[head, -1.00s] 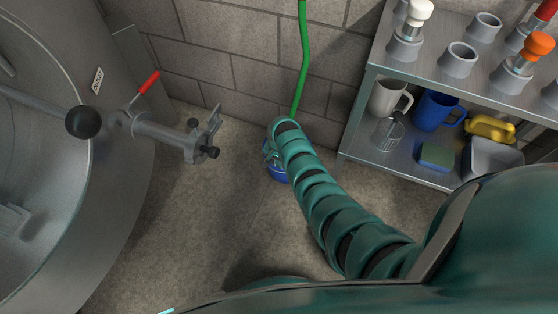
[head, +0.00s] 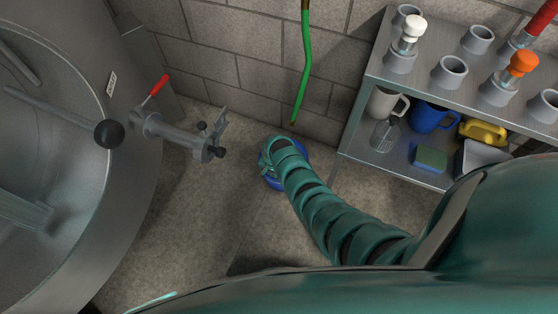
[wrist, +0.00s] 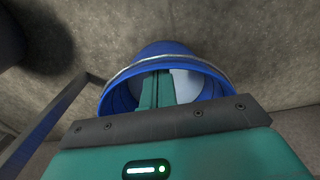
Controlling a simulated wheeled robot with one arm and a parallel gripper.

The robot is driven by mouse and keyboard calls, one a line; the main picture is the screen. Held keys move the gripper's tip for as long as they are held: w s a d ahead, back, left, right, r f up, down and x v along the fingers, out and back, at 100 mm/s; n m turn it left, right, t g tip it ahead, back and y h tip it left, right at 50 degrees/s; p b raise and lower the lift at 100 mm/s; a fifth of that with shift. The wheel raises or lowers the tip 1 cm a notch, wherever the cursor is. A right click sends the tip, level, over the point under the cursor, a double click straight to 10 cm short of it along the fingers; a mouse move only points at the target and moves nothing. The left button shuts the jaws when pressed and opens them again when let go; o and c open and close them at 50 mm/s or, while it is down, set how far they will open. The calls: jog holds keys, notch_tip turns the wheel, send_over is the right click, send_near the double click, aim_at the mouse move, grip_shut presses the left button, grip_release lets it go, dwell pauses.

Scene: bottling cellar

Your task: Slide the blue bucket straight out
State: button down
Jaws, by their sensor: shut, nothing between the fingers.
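The blue bucket (head: 271,184) stands on the floor near the wall, largely hidden under the end of my arm in the head view. In the wrist view the bucket (wrist: 165,49) shows its open mouth towards me, with a pale band along its rim. My gripper (wrist: 158,80) is shut, with its green fingers together and reaching over or into the bucket's mouth. A pale patch shows inside the bucket beside the fingers. Whether the fingers touch the bucket wall I cannot tell. In the head view my fingers are hidden.
A green hose (head: 304,75) hangs along the wall just behind the bucket. A steel tank (head: 135,210) and its valve (head: 185,134) stand at the left. A metal shelf (head: 400,172) with mugs and bottles stands at the right. Floor (head: 215,215) in front of the bucket is clear.

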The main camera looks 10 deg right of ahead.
jog(key=s+a+p, duration=0.3)
jog(key=s+a, duration=0.3)
jog(key=s, duration=0.4)
jog(key=s+a+p, duration=0.4)
jog(key=s+a, duration=0.3)
jog(key=s, duration=0.2)
jog(key=shift+s, duration=0.4)
jog(key=shift+r, duration=0.1)
